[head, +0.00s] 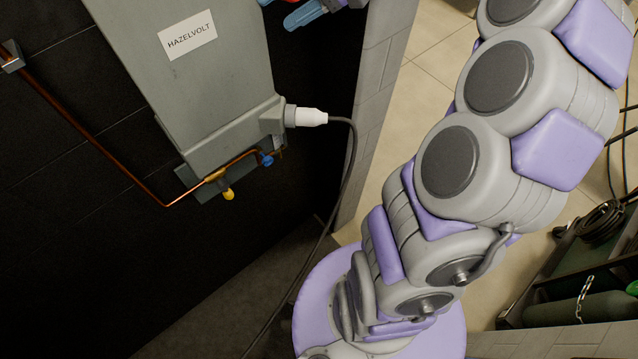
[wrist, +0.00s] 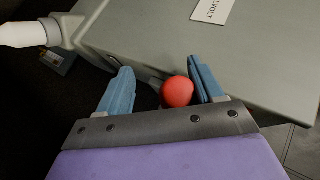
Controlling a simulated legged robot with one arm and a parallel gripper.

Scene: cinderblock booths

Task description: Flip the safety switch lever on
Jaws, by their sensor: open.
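The safety switch is a grey box (head: 190,75) with a HAZELVOLT label. Its grey face also fills the upper right of the wrist view (wrist: 150,35). The lever's round red knob (wrist: 177,92) sits between the blue fingers of my gripper (wrist: 159,68). The fingers are open, one on each side of the knob. The knob is nearer the right finger; I cannot tell whether they touch. The lever's shaft is mostly hidden. In the head view, a blue finger (head: 303,16) shows at the top edge, beside the box's right side, with the rest cut off.
A white plug (head: 308,116) with a black cable (head: 351,165) is fixed to the box's lower right. A copper pipe (head: 100,135) runs along the dark block wall below it. Open tiled floor (head: 425,60) shows behind my arm.

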